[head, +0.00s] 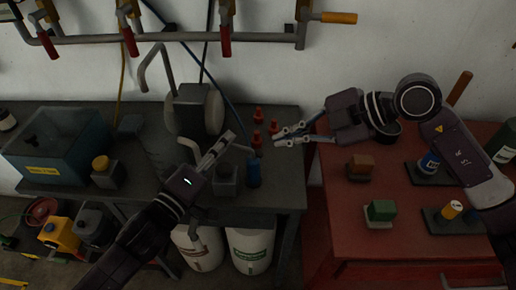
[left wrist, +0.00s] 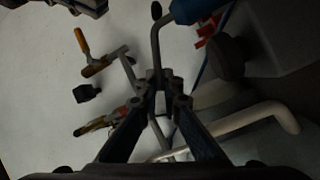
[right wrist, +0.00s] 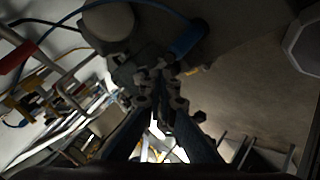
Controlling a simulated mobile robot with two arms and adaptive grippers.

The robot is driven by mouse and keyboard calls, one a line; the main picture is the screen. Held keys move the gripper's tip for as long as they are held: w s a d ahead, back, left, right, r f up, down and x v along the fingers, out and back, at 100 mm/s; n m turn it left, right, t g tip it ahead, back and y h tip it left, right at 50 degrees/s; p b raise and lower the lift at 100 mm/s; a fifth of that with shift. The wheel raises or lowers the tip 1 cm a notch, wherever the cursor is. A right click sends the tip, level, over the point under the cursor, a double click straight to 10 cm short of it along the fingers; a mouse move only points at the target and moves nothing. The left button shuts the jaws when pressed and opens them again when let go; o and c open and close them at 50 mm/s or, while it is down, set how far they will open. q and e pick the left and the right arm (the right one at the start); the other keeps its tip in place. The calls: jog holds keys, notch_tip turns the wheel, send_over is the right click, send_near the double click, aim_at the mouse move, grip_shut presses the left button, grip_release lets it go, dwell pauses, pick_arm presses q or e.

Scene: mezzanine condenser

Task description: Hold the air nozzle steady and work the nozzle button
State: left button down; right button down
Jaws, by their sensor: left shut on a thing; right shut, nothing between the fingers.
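The air nozzle (head: 253,173) looks like a blue body with a thin bent grey tube, over the dark bench. It also shows at the top of the left wrist view (left wrist: 196,9), its tube running down to the fingertips, and in the right wrist view (right wrist: 188,39). My left gripper (head: 227,139) is shut on the air nozzle, apparently by its grey tube. My right gripper (head: 279,137) is shut and empty, right of and above the nozzle in the head view, apart from it. I cannot make out the nozzle button.
Several red cones (head: 258,138) stand beside my right fingertips. A red table (head: 335,225) with coloured blocks is at right; a blue tank (head: 30,168) is at left. Pipes with red-handled valves (head: 225,42) cross the wall.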

aim_at(260, 153)
jog(key=r+n+t, duration=0.1)
jog(key=n+t, duration=0.1)
jog(key=d+r+n+t, duration=0.1)
jog(key=r+n+t, duration=0.2)
jog(key=r+n, duration=0.1)
jog(key=shift+w+d+n+t, duration=0.3)
jog(key=shift+w+d+t, duration=0.1)
jog(key=a+f, duration=0.4)
jog(key=f, duration=0.3)
jog(key=shift+a+f, duration=0.25)
jog(key=shift+f, duration=0.1)
jog(key=shift+f, duration=0.15)
dwell(1.1)
jog(key=shift+a+f, duration=0.2)
